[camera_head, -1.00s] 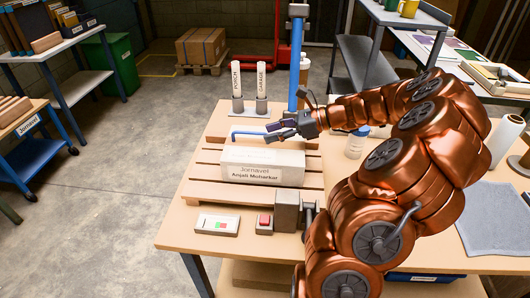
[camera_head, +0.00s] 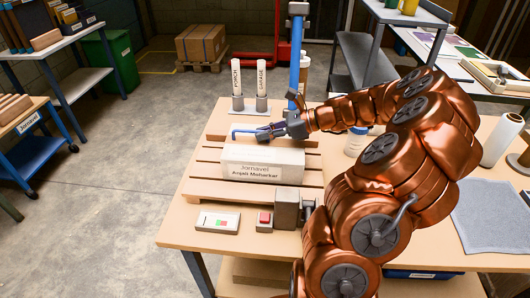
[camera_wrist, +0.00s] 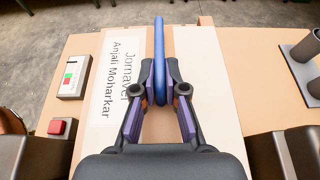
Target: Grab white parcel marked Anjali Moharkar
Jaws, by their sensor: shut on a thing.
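The white parcel (camera_head: 263,163), marked "Jornavel" and "Anjali Moharkar", lies on a slatted wooden rack (camera_head: 200,190) on the workbench. Its labelled face also shows in the wrist view (camera_wrist: 112,85). My gripper (camera_head: 266,133) is just behind the parcel, not holding it. In the wrist view my gripper's fingers (camera_wrist: 160,80) are shut on a blue bent rod (camera_wrist: 159,50). I cannot tell whether the rod still touches anything else.
Two white cylinders marked PORCH (camera_head: 236,80) and GARAGE (camera_head: 262,80) stand behind the rack. A control panel (camera_head: 217,222), a red button (camera_head: 264,219) and a grey block (camera_head: 287,208) sit in front. A blue column (camera_head: 296,60) rises behind my gripper.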

